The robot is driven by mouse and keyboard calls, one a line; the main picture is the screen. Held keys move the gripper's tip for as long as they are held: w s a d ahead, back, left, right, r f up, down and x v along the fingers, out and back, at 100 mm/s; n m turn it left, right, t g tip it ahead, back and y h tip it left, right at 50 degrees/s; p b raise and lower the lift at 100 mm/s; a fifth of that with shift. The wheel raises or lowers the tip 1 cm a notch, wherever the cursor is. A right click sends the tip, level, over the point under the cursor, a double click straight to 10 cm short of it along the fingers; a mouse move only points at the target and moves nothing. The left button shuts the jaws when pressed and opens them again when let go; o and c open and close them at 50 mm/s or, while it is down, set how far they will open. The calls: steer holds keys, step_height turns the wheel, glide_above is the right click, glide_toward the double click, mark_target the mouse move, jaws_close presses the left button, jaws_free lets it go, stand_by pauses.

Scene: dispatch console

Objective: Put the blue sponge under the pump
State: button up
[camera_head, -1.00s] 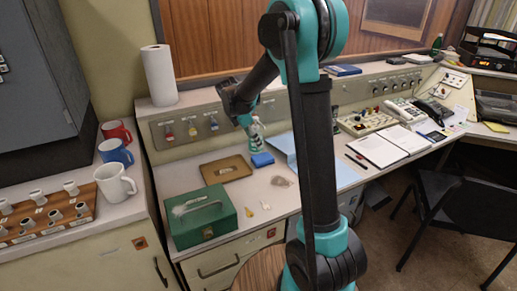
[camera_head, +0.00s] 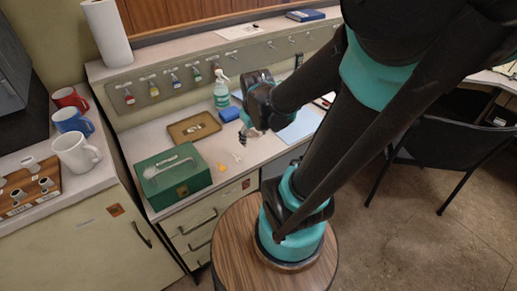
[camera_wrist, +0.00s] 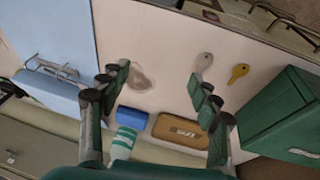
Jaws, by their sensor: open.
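The blue sponge (camera_head: 229,114) lies on the console desk, in front of the pump bottle (camera_head: 221,92). The bottle is greenish with a white pump head and stands upright by the back panel. In the wrist view the sponge (camera_wrist: 131,116) lies beyond my fingertips, between their two lines, nearer the left finger. The bottle (camera_wrist: 124,138) is beside it, partly hidden by my gripper. My gripper (camera_wrist: 158,92) is open and empty above the desk. In the head view my gripper (camera_head: 246,131) is just right of and in front of the sponge.
A brown tray (camera_head: 185,140) is left of the sponge, and a green cash box (camera_head: 172,190) is farther forward. Two keys (camera_wrist: 203,64) (camera_wrist: 238,73) and a small clear item (camera_wrist: 138,80) lie nearby. Light blue sheet (camera_head: 303,126) lies to the right.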

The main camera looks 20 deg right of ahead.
steer(key=s+m, duration=0.1)
steer(key=s+f+m, duration=0.1)
steer(key=s, duration=0.1)
steer(key=s+f+m, duration=0.1)
steer(key=s+m, duration=0.1)
steer(key=shift+d+f+t+y, duration=0.1)
steer(key=shift+f+t+y, duration=0.1)
steer(key=shift+t+y, duration=0.1)
